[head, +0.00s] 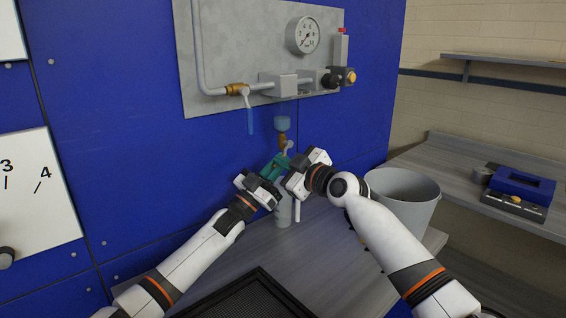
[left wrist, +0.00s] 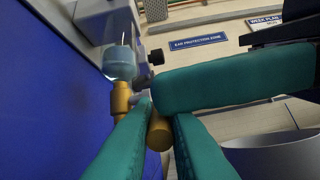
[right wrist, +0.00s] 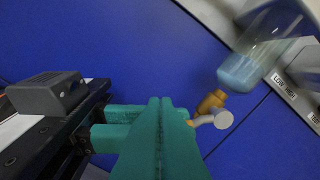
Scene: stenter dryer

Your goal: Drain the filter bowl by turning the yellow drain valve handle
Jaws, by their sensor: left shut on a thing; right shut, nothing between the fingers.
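The filter bowl (head: 282,123), bluish and translucent, hangs under the panel's pipework, with a brass drain fitting (head: 282,139) below it. In the left wrist view the bowl (left wrist: 120,62) and brass fitting (left wrist: 120,98) are close. My left gripper (head: 281,160) is below the fitting, its teal fingers shut on the yellow-gold cylindrical drain valve handle (left wrist: 158,133). A grey round piece (right wrist: 223,120) sits beside the brass fitting (right wrist: 211,103) in the right wrist view. My right gripper (right wrist: 158,102) is shut and empty, its fingers crossing close to the left gripper's fingers.
A grey bucket (head: 412,190) stands on the bench at right. A pale bottle-like object (head: 284,213) is under the grippers. A dark mesh tray (head: 245,298) lies in front.

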